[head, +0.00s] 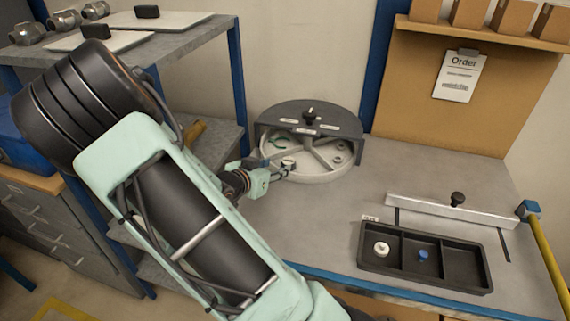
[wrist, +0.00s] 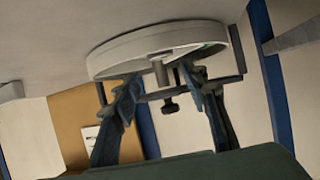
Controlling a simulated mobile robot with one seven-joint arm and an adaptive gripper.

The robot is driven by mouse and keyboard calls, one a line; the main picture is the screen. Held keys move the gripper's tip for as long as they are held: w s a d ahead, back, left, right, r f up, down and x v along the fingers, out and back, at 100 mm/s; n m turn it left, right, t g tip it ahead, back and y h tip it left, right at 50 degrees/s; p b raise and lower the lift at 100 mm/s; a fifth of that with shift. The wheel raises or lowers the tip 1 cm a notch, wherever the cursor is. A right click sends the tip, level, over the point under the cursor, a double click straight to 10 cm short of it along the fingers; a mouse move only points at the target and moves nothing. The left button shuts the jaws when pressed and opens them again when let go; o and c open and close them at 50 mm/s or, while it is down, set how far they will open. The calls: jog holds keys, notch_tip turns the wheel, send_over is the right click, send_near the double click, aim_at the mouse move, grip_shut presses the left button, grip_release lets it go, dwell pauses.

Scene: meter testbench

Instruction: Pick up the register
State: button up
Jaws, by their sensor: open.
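A round light-grey carousel (head: 322,172) with divided compartments stands on the bench, its back half under a dark cover with a black knob (head: 309,113). A small pale, round-topped part (head: 288,164) sits in its left front compartment; it may be the register, but I cannot tell for sure. My gripper (head: 284,172) is at the carousel's left front rim, close to that part. In the wrist view, which is upside down, the open fingers (wrist: 162,102) stand either side of a small grey upright piece (wrist: 161,73) in the carousel (wrist: 125,60). Contact cannot be told.
A green hook-shaped piece (head: 277,142) and a ring-like part (head: 340,146) lie in other compartments. A black tray (head: 449,271) at the front right holds a white ring (head: 381,248) and a blue piece (head: 423,254). A metal bar (head: 450,211) lies behind it. A shelf rack stands left.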

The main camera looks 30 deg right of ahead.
aim_at(288, 161)
jog(key=x, duration=0.9)
jog(key=shift+a+b, duration=0.1)
jog(key=shift+b, duration=0.3)
jog(key=c, duration=0.9)
